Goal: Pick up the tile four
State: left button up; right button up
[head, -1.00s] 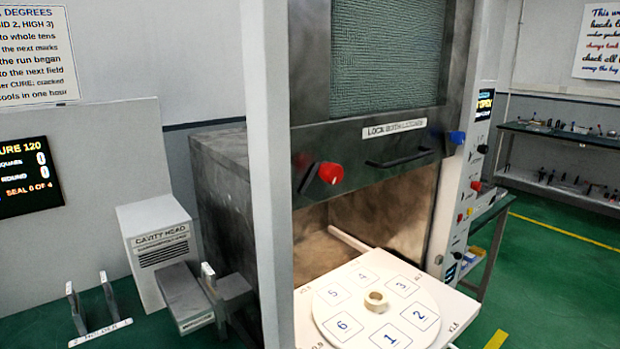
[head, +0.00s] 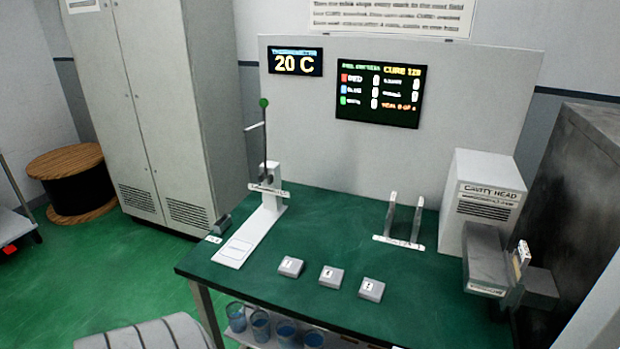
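Three small grey blocks with white tops lie in a row near the front of the green bench (head: 330,222): a left block (head: 290,267), a middle block (head: 331,278) and a right block (head: 371,290). Their marks are too small to read, so I cannot tell whether any is tile four. A small pale upright piece (head: 521,254) stands at the grey unit in front of the cavity head box (head: 484,195); I cannot read a number on it.
A lever press (head: 268,190) with a white base stands on the bench's left side. Two upright posts (head: 403,222) stand toward the back. Blue-filled cups (head: 260,325) sit on a shelf below. A cabinet (head: 165,100) and a cable drum (head: 75,185) stand left.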

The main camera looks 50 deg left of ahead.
aim_at(331, 276)
jog(key=u, duration=1.5)
jog(key=z, duration=2.15)
jog(key=u, duration=2.15)
